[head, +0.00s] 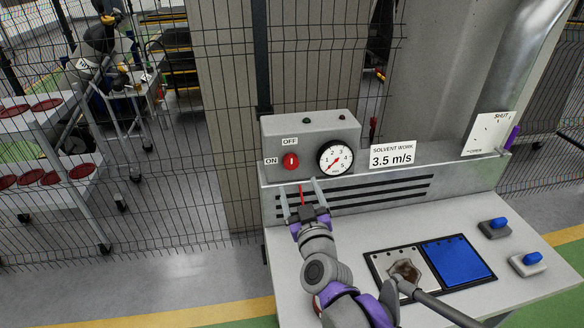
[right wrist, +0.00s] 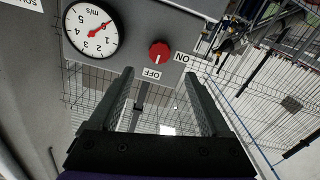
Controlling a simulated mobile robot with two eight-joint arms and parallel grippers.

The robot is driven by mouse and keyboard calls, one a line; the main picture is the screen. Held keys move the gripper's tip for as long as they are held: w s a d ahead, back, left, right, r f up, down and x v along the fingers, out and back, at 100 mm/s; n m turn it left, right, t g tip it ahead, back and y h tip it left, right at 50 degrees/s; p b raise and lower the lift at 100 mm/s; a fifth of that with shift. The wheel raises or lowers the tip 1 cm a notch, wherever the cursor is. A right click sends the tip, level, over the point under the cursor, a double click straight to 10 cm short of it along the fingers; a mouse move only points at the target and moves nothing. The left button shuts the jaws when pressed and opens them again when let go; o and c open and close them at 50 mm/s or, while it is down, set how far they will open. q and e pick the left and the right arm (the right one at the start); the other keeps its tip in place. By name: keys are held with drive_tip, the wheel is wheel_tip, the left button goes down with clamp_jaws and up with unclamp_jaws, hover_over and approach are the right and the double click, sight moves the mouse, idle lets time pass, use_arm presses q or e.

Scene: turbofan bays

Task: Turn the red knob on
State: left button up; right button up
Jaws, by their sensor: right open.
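The red knob (head: 290,161) is on the front of a grey control box, with an ON label at its left and an OFF label above it. Its white mark points towards OFF. The knob also shows in the right wrist view (right wrist: 159,52), beyond the fingertips and upside down. My right gripper (head: 301,190) is open and empty, just below and in front of the knob, and apart from it. In the right wrist view its fingers (right wrist: 163,75) stand wide apart. My left gripper is not in view.
A round gauge (head: 335,158) sits right of the knob, its red needle near the low end. A sign (head: 393,155) reads "SOLVENT WORK 3.5 m/s". The bench holds a blue pad (head: 457,261), a stained plate (head: 404,269), two blue-topped blocks and a dark rod. Mesh fence stands behind.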

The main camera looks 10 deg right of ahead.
sight(292, 164)
drive_tip(key=w+p, duration=0.1)
drive_tip(key=w, duration=0.8)
drive_tip(key=shift+w+d, duration=0.1)
clamp_jaws()
